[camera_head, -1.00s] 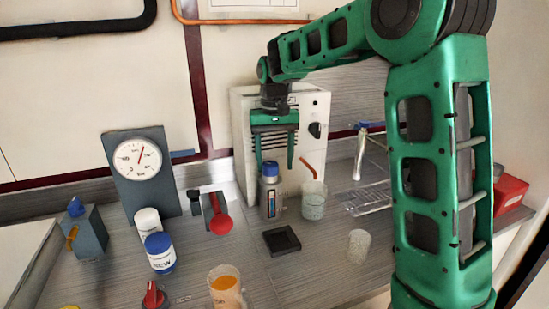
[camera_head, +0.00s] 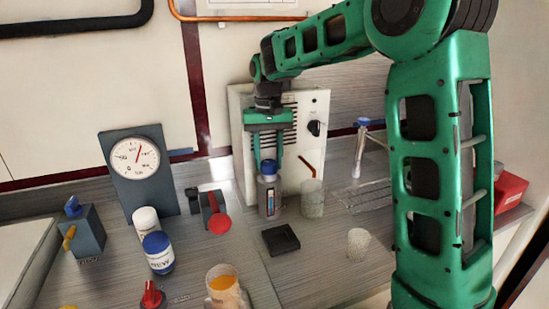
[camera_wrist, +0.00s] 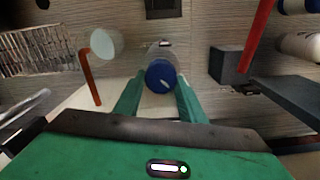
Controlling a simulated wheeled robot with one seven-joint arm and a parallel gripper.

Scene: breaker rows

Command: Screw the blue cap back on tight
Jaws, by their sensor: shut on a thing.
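A grey bottle (camera_head: 269,200) with a label stands upright on the counter in front of a white box. Its blue cap (camera_wrist: 161,76) sits on its top, seen from above in the wrist view. The cap also shows in the head view (camera_head: 268,168). My gripper (camera_head: 268,163) points down over the bottle, with its two green fingers on either side of the cap. It is shut on the blue cap. How far the cap is turned cannot be seen.
A glass beaker (camera_head: 312,198) stands close to the right of the bottle, with a red rod in it. A red-handled device (camera_head: 215,212), white jar (camera_head: 147,224) and blue-lidded jar (camera_head: 158,252) stand left.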

